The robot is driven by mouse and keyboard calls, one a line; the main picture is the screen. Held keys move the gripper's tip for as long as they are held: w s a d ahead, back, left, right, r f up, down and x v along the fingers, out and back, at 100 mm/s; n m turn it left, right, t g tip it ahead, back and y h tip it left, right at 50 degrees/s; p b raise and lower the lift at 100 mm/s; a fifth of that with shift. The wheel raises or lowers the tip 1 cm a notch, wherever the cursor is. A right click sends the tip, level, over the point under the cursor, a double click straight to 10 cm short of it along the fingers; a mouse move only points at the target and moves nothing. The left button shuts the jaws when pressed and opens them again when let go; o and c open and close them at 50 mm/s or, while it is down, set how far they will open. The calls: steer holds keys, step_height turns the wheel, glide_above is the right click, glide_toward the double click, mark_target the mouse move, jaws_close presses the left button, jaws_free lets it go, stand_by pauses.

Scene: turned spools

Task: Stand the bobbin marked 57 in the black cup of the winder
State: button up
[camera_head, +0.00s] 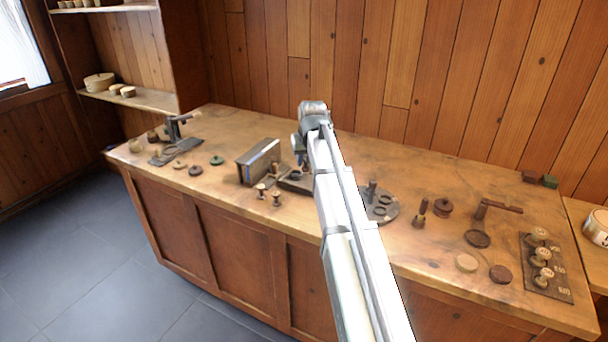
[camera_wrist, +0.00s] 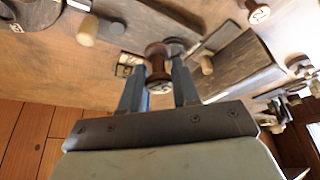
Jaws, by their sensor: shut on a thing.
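My gripper (camera_wrist: 160,78) is shut on a dark brown bobbin (camera_wrist: 157,58) with flared ends. A pale mark shows on its near end, but I cannot read it surely. In the head view my gripper (camera_head: 302,162) hangs low over the middle of the bench, and the arm hides most of the held bobbin. Below it lies a dark board (camera_head: 295,186) with a dark round part (camera_head: 296,174), partly covered by my arm. In the wrist view a dark round part (camera_wrist: 175,46) shows just behind the bobbin. I cannot tell if this is the black cup, nor whether the bobbin touches it.
A grey-sided box (camera_head: 258,162) stands left of the board, with small bobbins (camera_head: 276,198) in front. A round plate with a post (camera_head: 381,204) is right of my arm. A crank device (camera_head: 178,132) stands far left. A numbered rack (camera_head: 543,268) stands far right.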

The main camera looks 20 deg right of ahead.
steer(key=w+a+r+n+y, duration=0.1)
steer(key=w+n+y, duration=0.1)
steer(key=w+n, duration=0.4)
steer(key=shift+w+a+r, duration=0.2)
steer(key=shift+w+r, duration=0.1)
steer(key=shift+w, duration=0.2)
steer(key=shift+f+g, duration=0.2)
steer(key=shift+g, duration=0.1)
steer(key=shift+f, duration=3.05)
steer(key=shift+f, duration=0.75)
stand_by(0.4)
steer(key=o, duration=1.1)
steer(key=shift+r, duration=4.25)
